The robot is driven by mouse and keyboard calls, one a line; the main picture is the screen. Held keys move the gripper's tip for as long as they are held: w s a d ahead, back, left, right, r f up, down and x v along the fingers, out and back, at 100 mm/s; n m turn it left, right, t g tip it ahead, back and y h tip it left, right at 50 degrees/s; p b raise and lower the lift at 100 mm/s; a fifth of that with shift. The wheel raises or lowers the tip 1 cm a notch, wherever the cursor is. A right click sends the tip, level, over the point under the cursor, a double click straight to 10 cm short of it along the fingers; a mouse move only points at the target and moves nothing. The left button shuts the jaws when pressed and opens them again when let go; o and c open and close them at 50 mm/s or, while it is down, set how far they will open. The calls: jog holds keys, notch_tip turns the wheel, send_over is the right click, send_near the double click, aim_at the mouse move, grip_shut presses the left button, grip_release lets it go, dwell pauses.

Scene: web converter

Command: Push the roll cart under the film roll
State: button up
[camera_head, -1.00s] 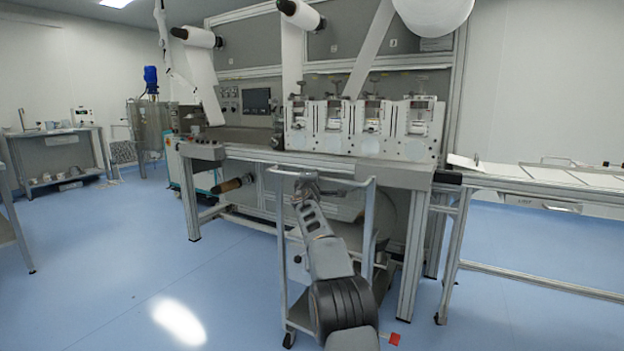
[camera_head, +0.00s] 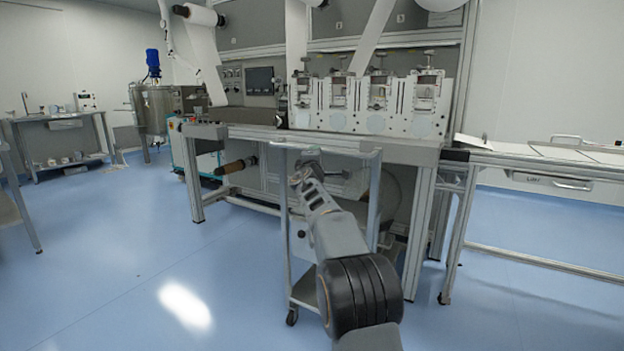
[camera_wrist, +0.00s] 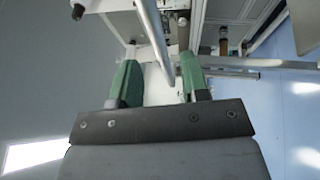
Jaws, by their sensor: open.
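The roll cart (camera_head: 284,232) is a grey metal frame with upright posts, a top crossbar and a low shelf on casters. It stands right in front of the machine in the head view. A large pale film roll (camera_head: 390,202) sits low under the machine, partly hidden behind the cart's right post. My gripper (camera_wrist: 158,82) has green fingers, spread apart with nothing clamped. In the wrist view a silver bar slants down between the fingers; I cannot tell whether they touch it. In the head view my arm hides part of the cart, and the fingers are hard to make out.
The machine table (camera_head: 408,150) stands over and behind the cart. A side table (camera_head: 560,165) is at right. A workbench (camera_head: 62,122) is far left. Blue floor is clear at left.

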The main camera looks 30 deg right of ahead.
jog(key=b+v, duration=0.1)
jog(key=v, duration=0.6)
jog(key=shift+b, duration=0.4)
jog(key=shift+s+a, duration=0.15)
